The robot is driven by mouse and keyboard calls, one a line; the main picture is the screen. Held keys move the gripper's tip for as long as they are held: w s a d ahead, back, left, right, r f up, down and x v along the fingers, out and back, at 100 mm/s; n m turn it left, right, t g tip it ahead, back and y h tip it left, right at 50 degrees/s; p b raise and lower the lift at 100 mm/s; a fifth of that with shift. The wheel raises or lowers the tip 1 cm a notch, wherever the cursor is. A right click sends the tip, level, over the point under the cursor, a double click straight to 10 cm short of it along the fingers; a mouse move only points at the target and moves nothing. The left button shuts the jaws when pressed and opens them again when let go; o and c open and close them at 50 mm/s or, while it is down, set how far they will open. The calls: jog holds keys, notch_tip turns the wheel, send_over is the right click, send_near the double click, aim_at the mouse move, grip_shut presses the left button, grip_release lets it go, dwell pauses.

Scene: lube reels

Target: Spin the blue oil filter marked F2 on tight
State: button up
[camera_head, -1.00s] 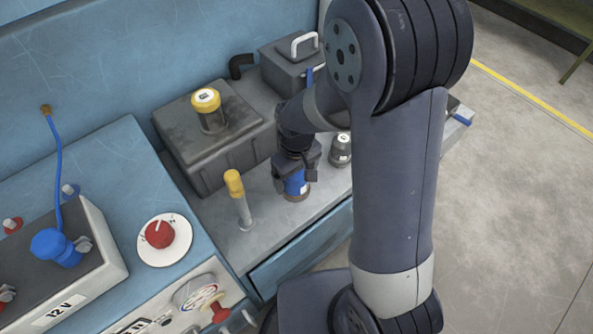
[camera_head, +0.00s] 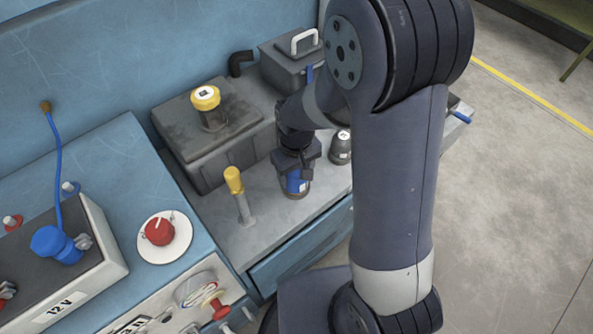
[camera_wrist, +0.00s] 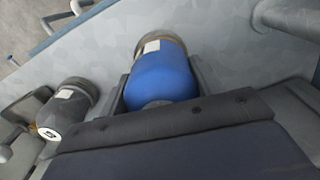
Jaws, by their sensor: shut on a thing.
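The blue oil filter (camera_head: 297,184) stands upright on the grey bench, close to its front edge. Its dark lower end rests at bench level. My gripper (camera_head: 296,172) comes down on it from above and is shut around its blue body. The blue filter also shows in the wrist view (camera_wrist: 162,78), between the two jaws, with a pale label near its metal-coloured end. No F2 mark is legible. Whether the filter's thread is tight cannot be seen.
A dark grey filter (camera_head: 340,150) stands just right of the gripper. A yellow-handled post (camera_head: 238,188) stands left. Behind is a grey block (camera_head: 190,150) bearing a yellow-capped canister (camera_head: 207,102). A lidded box (camera_head: 286,68) stands farther back. The bench between post and filter is clear.

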jog(key=m, duration=0.4)
jog(key=shift+a, duration=0.1)
jog(key=shift+m, duration=1.2)
jog(key=m, duration=0.3)
jog(key=shift+a, duration=0.1)
jog(key=m, duration=0.3)
jog(key=shift+a, duration=0.1)
jog(key=shift+w+m, duration=0.1)
jog(key=shift+m, duration=0.9)
